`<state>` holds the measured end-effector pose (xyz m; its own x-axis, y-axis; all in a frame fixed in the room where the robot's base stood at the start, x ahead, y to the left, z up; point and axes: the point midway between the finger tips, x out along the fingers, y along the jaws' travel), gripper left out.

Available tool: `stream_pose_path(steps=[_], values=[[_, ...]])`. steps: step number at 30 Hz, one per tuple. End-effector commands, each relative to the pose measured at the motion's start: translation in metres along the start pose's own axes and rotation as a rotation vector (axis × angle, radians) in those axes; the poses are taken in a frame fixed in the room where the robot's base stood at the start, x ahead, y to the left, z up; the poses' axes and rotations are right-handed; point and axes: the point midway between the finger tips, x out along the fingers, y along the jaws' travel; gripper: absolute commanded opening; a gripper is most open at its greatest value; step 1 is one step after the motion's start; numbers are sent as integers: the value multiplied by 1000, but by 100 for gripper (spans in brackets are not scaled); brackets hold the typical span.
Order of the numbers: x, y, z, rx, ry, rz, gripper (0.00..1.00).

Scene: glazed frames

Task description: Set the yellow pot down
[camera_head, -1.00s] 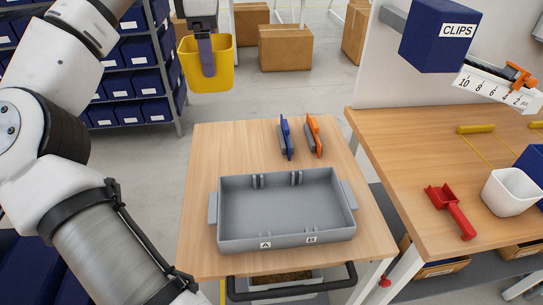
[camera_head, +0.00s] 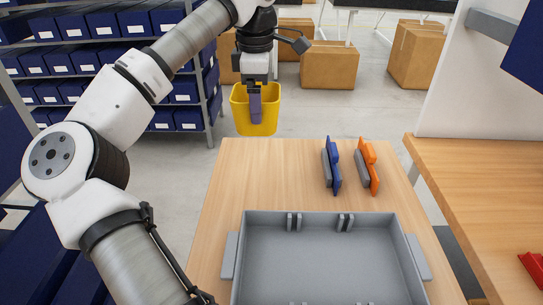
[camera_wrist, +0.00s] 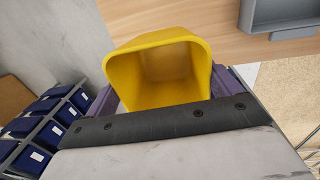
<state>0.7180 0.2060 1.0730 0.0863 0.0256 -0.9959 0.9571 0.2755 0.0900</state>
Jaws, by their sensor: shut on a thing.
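The yellow pot (camera_head: 243,114) is upright and open at the top, held in the air beyond the far left edge of the wooden table (camera_head: 270,180) in the head view. My gripper (camera_head: 255,104) is shut on its wall, with one purple finger showing on the near side. In the wrist view the yellow pot (camera_wrist: 160,75) fills the middle, its mouth facing the camera, with purple finger parts of my gripper (camera_wrist: 170,98) on both sides. The pot's underside is hidden.
A grey tray (camera_head: 325,217) stands on the table's near part. The table's far left part is clear. Shelves of blue bins (camera_head: 180,120) stand left; cardboard boxes (camera_head: 329,66) lie on the floor behind.

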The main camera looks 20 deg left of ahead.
Motion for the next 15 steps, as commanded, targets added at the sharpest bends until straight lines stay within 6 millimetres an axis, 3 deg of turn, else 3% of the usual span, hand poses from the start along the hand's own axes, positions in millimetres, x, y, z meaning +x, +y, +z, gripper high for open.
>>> stream_pose_path(steps=[6,10,15], values=[[58,-6,0,2,-2,-3,60],[80,-8,1,1,-1,-1,60],[93,-8,0,0,0,0,60]])
